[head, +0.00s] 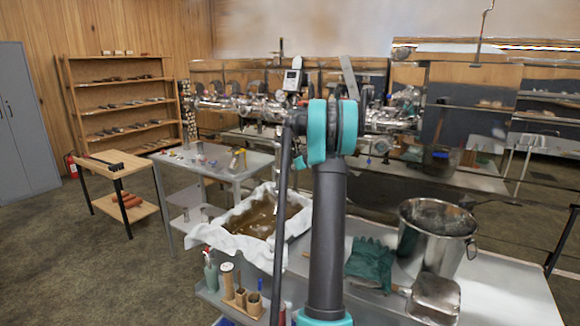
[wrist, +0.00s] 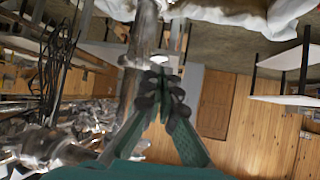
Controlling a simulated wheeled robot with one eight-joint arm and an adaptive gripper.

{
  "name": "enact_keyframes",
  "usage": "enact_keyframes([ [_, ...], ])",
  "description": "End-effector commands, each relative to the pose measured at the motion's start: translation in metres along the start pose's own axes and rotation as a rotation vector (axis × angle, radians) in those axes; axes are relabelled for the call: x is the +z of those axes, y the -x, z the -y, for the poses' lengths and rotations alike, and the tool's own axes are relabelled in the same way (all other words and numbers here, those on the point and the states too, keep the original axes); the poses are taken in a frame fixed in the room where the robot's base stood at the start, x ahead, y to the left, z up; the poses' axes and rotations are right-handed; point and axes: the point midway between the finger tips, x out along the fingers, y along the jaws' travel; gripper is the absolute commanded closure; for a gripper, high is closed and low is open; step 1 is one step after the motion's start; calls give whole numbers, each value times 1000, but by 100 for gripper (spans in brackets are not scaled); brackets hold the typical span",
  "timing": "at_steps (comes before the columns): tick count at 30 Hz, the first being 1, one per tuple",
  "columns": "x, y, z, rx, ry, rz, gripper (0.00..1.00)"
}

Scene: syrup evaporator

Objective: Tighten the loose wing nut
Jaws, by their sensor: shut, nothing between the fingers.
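In the wrist view my gripper (wrist: 163,80) points at a vertical steel pipe (wrist: 144,35). Its two teal fingers run together to their dark tips, with nothing visible held between them. A fitting (wrist: 138,61) on the pipe lies just beyond the fingertips, with a small bright piece (wrist: 160,59) at its right side. I cannot tell whether this piece is the wing nut, or whether the tips touch it. In the head view the steel pipework (head: 240,104) runs behind my arm; my arm hides the gripper, and no wing nut can be made out.
A steel table (head: 500,292) in front holds a cloth-lined pan (head: 232,246) of brown liquid, a steel pot (head: 436,235) and green gloves (head: 371,263). A smaller grey table (head: 248,168) and a wooden shelf (head: 122,83) stand left. Open floor lies at the left.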

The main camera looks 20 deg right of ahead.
Motion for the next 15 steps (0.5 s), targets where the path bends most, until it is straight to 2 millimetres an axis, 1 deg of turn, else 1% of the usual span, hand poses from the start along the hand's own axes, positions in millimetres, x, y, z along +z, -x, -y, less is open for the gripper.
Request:
enact_keyframes([
  [4,5,-5,0,0,0,0,100],
  [15,6,-5,0,0,-1,-2,100],
])
